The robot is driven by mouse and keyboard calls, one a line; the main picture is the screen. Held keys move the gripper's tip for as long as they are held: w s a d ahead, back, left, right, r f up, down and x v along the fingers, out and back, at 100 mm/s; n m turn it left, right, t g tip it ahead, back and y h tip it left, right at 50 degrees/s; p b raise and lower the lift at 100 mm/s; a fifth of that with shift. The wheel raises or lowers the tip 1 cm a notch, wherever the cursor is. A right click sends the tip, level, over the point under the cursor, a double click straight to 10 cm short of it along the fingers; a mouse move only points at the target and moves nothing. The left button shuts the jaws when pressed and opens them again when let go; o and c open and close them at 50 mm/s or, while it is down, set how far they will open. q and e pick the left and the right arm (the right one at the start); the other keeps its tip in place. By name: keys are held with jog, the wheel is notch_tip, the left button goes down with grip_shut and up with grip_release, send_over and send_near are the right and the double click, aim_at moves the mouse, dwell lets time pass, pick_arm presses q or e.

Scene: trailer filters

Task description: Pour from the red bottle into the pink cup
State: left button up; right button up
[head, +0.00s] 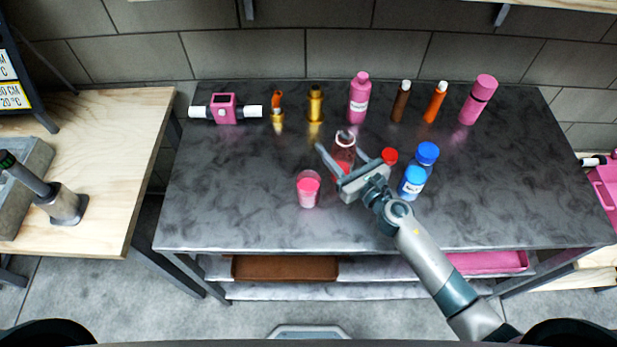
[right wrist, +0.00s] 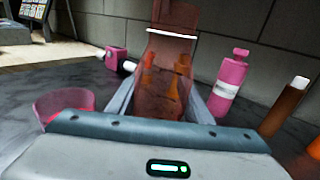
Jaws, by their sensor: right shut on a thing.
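The red bottle, see-through and reddish (head: 344,157), stands between the fingers of my right gripper (head: 340,147), which is shut on it. In the right wrist view the bottle (right wrist: 160,85) looks about upright, with a white ring near its neck. I cannot tell whether its base touches the table. The pink cup (head: 308,190) stands on the table, just left of and nearer than the bottle, with bright pink inside. It also shows at the left of the right wrist view (right wrist: 62,104). My left gripper is not in view.
A dark table (head: 240,205) has free room at its left front. Along the back stand a pink device (head: 224,109), a pink bottle (head: 359,100), brown (head: 400,103) and orange (head: 434,104) bottles.

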jog(key=shift+r, duration=0.1)
dwell(0.4)
notch_tip(320, 180, up, 5)
jog(key=p, duration=0.4)
jog(key=shift+p, duration=0.4)
jog(key=shift+f, duration=0.2)
notch_tip(320, 180, down, 5)
jog(key=b, duration=0.4)
jog(key=shift+b, duration=0.4)
jog(key=shift+r+n, duration=0.15)
jog(key=shift+n, duration=0.15)
